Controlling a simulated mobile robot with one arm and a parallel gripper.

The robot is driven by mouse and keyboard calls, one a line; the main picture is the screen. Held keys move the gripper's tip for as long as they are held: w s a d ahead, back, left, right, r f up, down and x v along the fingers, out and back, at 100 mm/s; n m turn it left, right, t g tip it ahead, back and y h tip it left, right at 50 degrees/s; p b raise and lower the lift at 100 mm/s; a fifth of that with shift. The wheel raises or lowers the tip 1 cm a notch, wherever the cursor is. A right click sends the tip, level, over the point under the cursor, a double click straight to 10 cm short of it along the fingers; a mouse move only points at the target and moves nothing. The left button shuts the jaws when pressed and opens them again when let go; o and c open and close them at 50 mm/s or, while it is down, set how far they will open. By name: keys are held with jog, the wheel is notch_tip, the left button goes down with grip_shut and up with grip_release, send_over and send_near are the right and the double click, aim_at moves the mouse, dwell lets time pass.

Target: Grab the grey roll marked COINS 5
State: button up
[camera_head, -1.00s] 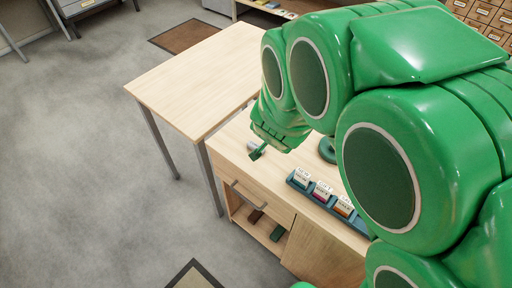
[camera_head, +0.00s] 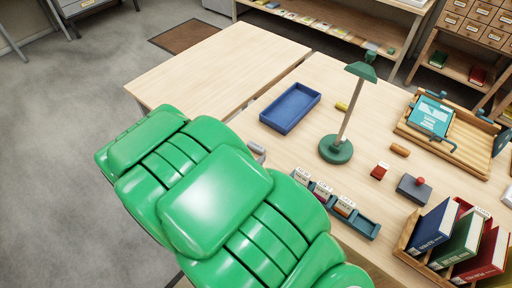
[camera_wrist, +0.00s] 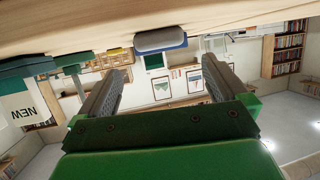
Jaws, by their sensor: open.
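A small light-grey roll (camera_head: 257,149) lies near the left edge of the desk in the head view, just beyond my green arm and partly covered by it. In the wrist view, which is upside down, a grey rounded shape (camera_wrist: 160,40) that looks like this roll is ahead of my gripper, against the wooden top. No marking on it can be read. My gripper (camera_wrist: 166,66) is open and empty, its two fingers spread to either side of the roll's line and apart from it. In the head view my gripper is hidden behind my arm.
A blue tray (camera_head: 291,107) lies beyond the roll, and a green lamp (camera_head: 336,150) stands to its right. A teal card holder (camera_head: 366,228) with several cards is along the near edge. A stamp pad (camera_head: 413,190) and binders are farther right. The adjoining table (camera_head: 215,65) is bare.

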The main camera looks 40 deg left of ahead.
aim_at(256, 145)
jog(key=shift+f+x, duration=0.15)
jog(key=shift+x, duration=1.8)
jog(key=shift+f+x, duration=0.15)
jog(key=shift+x, duration=1.75)
jog(key=shift+s+a, duration=0.1)
jog(key=c, duration=1.1)
jog(key=shift+o, duration=0.2)
